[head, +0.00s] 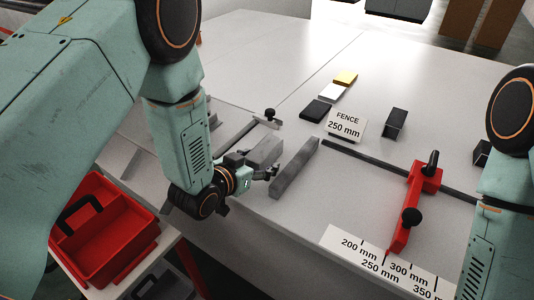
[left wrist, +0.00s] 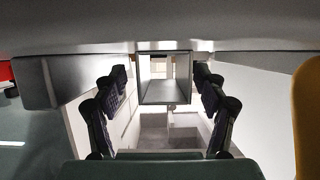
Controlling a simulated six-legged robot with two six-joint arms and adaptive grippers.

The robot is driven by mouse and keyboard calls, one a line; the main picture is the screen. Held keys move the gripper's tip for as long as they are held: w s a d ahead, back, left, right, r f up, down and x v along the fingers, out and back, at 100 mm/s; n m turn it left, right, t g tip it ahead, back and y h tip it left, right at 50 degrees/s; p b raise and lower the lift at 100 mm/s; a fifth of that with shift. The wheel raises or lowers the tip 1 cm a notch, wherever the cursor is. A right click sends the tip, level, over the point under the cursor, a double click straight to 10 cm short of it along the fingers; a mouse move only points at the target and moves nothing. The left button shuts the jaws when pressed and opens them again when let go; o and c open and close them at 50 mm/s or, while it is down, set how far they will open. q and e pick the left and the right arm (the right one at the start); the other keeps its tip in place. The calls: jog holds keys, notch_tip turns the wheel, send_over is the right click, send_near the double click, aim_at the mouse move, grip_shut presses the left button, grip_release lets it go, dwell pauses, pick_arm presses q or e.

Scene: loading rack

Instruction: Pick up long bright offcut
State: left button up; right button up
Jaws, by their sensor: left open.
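My left gripper (head: 254,176) is low over the table's front edge, with its fingers spread apart and nothing held between them. A grey block (head: 265,150) lies just behind the fingers. A long grey bar (head: 297,167) lies on the table to the right of the gripper, apart from it. I cannot tell for sure which of the two is the long bright offcut. In the left wrist view, the open fingers (left wrist: 160,115) stand on either side of a pale square-edged piece (left wrist: 166,90) seen farther off. My right gripper is out of the frames.
A red tray (head: 108,238) stands below at the left. A red stop (head: 407,215) sits on a dark rail (head: 372,165) at the right, near a "FENCE 250 mm" sign (head: 345,124) and a printed scale (head: 385,268). Dark, white and yellow samples lie behind. The back of the table is clear.

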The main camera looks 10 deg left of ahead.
pick_arm(q)
jog(key=shift+w+a+f, duration=0.15)
jog(key=shift+w+f, duration=0.3)
jog(key=shift+w, duration=0.3)
jog(key=shift+s+d+r, duration=0.2)
jog(key=shift+s, duration=0.05)
jog(key=shift+d, duration=0.1)
jog(key=shift+c, duration=0.9)
jog(key=shift+w+a+f, duration=0.15)
jog(key=shift+w+a, duration=0.05)
jog(key=shift+w, duration=0.05)
jog(key=c, duration=0.4)
jog(key=shift+s, duration=0.1)
jog(key=c, duration=0.3)
jog(key=shift+s+d, duration=0.1)
jog(key=shift+d, duration=0.05)
jog(key=c, duration=0.3)
jog(key=shift+c, duration=0.6)
jog(key=shift+w, duration=0.2)
